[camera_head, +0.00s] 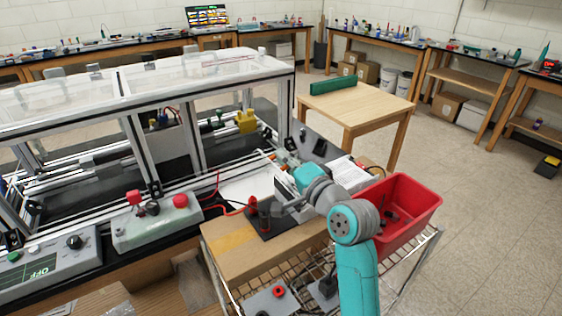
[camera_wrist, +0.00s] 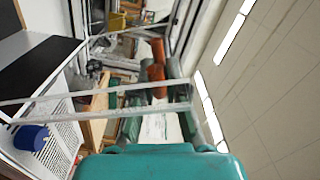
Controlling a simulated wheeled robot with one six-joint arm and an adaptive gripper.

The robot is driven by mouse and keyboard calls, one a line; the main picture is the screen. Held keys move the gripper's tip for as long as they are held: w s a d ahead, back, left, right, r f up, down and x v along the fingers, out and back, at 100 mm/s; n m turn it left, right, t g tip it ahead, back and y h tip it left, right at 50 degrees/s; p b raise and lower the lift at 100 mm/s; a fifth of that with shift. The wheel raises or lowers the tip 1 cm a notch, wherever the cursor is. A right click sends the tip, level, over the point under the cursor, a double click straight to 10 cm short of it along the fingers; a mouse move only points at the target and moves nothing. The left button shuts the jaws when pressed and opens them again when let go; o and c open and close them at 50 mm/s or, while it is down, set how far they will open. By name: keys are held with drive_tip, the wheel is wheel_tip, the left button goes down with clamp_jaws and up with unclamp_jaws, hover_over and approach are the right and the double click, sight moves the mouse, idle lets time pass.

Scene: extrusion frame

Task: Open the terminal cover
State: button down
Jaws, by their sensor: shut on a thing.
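My gripper (camera_wrist: 158,108) shows in the wrist view, above the teal housing at the bottom edge. A clear, pale-edged strip (camera_wrist: 60,97), which looks like the edge of the terminal cover, crosses the view in front of it and reaches the finger area. The gripper is shut on it, though the exact contact is hard to make out. In the head view my teal and grey arm reaches left beside the frame's near right end. The fingertips are hidden there, and the cover cannot be clearly told apart.
The extrusion frame (camera_head: 128,140) with clear panels fills the left. A red bin (camera_head: 408,200) stands close right of my arm, and a cardboard box (camera_head: 235,262) lies below. A control box with red button (camera_head: 155,225) sits at the frame's front. Open floor lies at the right.

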drive_tip(key=shift+w+d, duration=0.15)
drive_tip(key=shift+d, duration=0.05)
idle(0.3)
drive_tip(key=c, duration=1.2)
unclamp_jaws()
drive_tip(key=v, duration=1.2)
drive_tip(key=shift+c, duration=0.2)
